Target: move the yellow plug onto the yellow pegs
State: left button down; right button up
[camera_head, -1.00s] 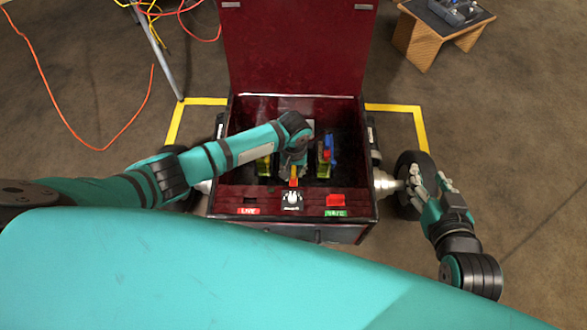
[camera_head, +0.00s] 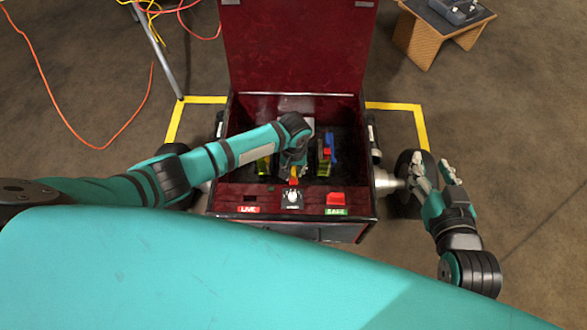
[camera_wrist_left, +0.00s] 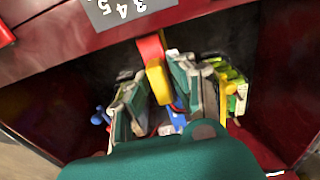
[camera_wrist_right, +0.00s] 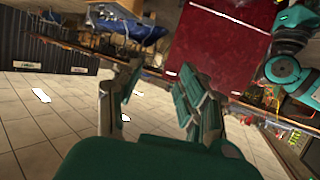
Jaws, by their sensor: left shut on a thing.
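The yellow plug (camera_wrist_left: 158,82) shows between the fingers of my left gripper (camera_wrist_left: 165,98) in the left wrist view, with a red part (camera_wrist_left: 150,47) against its end. My left gripper is shut on the plug, inside the open dark red box. In the head view the left gripper (camera_head: 292,168) hangs over the middle of the box, and a bit of yellow and red (camera_head: 293,176) shows below it. The yellow pegs cannot be made out clearly; the hand hides the middle. My right gripper (camera_head: 436,172) is open and empty, outside the box at its right; its spread fingers (camera_wrist_right: 150,100) show in the right wrist view.
The box (camera_head: 228,199) has its lid (camera_head: 295,45) raised at the back. The front panel has a white switch (camera_head: 292,197) and a red button (camera_head: 336,198). Wheels flank the box.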

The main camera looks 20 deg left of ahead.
aim_at(294, 170)
pick_arm(q)
jog(key=shift+f, duration=0.3)
pick_arm(e)
jog(key=shift+w+a+r+t, duration=0.1)
jog(key=shift+w+r+t, duration=0.1)
jog(key=shift+r+t, duration=0.15)
pick_arm(q)
jog(key=c, duration=1.1)
grip_release()
jog(key=shift+o, duration=0.2)
pick_arm(e)
jog(key=shift+w+r, duration=0.1)
jog(key=shift+r, duration=0.15)
jog(key=shift+a, duration=0.1)
pick_arm(q)
notch_tip(294, 170, up, 12)
